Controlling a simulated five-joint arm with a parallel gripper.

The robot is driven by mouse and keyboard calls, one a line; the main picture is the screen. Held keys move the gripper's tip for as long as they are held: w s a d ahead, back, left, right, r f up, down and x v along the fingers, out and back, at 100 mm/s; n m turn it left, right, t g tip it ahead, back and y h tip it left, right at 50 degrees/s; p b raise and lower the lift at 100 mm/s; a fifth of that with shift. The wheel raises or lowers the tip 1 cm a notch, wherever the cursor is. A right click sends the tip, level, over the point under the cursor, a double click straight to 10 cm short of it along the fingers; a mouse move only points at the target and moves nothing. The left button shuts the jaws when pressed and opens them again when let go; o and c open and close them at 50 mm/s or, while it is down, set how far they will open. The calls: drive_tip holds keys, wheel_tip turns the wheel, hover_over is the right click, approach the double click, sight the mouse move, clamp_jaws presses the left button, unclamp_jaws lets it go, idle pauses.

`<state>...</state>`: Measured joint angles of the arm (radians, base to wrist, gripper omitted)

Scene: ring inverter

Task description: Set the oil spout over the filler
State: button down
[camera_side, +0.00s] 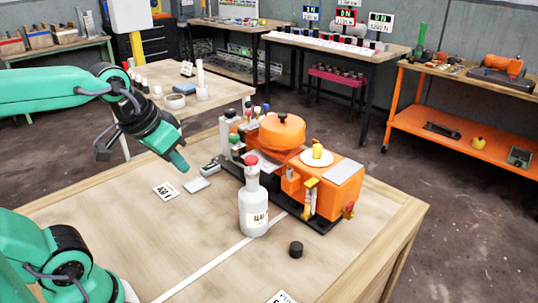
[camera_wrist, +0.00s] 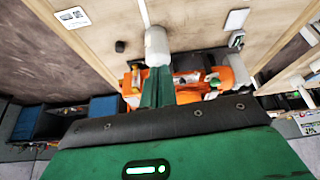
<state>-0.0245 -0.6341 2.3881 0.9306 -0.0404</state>
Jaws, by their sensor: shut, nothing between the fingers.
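A white bottle (camera_side: 253,210) with a red top and a printed label stands upright on the wooden table, in front of the orange machine (camera_side: 334,184). It is probably the oil bottle with the spout; it also shows in the wrist view (camera_wrist: 157,42). A white disc with a yellow piece (camera_side: 317,155) sits on top of the machine and may be the filler, but I cannot tell. My green gripper (camera_side: 179,162) is shut and empty, in the air left of the bottle and apart from it.
A small black cylinder (camera_side: 296,249) stands right of the bottle. A grey flat block (camera_side: 196,185) and a printed card (camera_side: 166,190) lie left of the machine. Several small bottles crowd the machine's left back. The table's front left is mostly bare, crossed by a white line (camera_side: 205,270).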

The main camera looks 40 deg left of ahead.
drive_tip(key=w+a+r+n, duration=0.1)
drive_tip(key=w+a+r, duration=0.1)
drive_tip(key=w, duration=0.4)
drive_tip(key=shift+w+r+n+g, duration=0.3)
drive_tip(key=shift+w+r+g, duration=0.05)
drive_tip(key=shift+w+g, duration=0.05)
drive_tip(key=shift+f, duration=0.1)
drive_tip(key=w+a+f, duration=0.1)
drive_tip(key=w+f, duration=0.6)
drive_tip(key=f, duration=0.2)
drive_tip(key=shift+w+a, duration=0.25)
drive_tip(key=shift+a, duration=0.15)
